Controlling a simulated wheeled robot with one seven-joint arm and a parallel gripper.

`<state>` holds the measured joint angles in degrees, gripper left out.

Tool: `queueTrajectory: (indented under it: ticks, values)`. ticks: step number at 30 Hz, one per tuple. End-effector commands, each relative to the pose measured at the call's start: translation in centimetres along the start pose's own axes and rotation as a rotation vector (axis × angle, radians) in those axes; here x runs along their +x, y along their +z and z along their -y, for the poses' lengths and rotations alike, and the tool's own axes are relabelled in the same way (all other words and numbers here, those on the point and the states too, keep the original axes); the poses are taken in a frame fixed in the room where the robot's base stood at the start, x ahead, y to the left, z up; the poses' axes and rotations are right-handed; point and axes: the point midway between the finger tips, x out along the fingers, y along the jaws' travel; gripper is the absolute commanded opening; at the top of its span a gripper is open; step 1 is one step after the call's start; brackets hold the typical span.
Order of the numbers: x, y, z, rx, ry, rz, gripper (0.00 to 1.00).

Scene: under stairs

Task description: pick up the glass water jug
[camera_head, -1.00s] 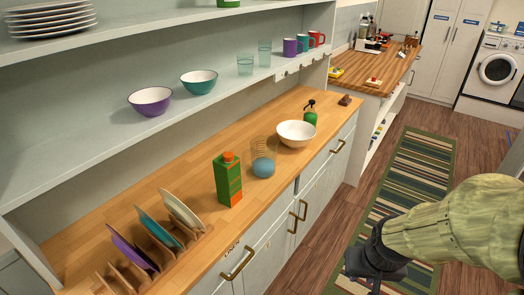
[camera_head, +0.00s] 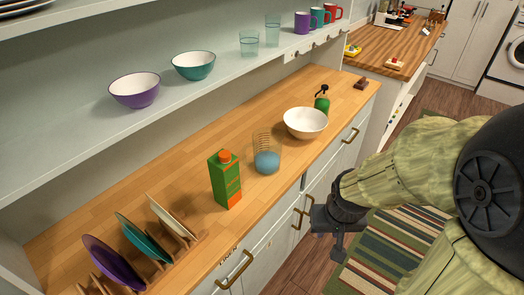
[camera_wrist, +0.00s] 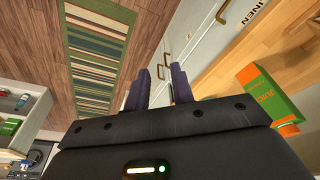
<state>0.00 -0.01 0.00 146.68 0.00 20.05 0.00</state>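The glass water jug (camera_head: 267,153) is clear with blue liquid in its lower part. It stands upright on the wooden counter (camera_head: 160,150), between the green juice carton (camera_head: 225,180) and the white bowl (camera_head: 305,122). My gripper (camera_head: 326,240) is in front of the counter, to the right of and below the jug in the picture, apart from it. In the wrist view my gripper (camera_wrist: 160,82) shows two dark fingers spread with an empty gap between them. I cannot make out the jug in the wrist view.
The carton (camera_wrist: 266,95) also shows in the wrist view. A green soap bottle (camera_head: 322,104) stands behind the bowl. A rack with plates (camera_head: 145,238) is at the near left. A shelf (camera_head: 215,85) with bowls and glasses overhangs the counter. Drawer handles (camera_head: 235,270) protrude in front.

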Motion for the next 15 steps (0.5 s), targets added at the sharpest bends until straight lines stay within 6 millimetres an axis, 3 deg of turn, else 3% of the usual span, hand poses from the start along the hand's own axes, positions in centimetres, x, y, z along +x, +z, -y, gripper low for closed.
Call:
queueTrajectory:
  ticks: [8,11,15]
  values:
    - [0.5,-0.4,-0.1,-0.005,0.003,-0.017,0.24]
    - [1.8,-1.7,-0.1,-0.024,0.009,-0.07,0.24]
    - [4.7,-5.1,-0.2,-0.07,0.017,-0.211,0.24]
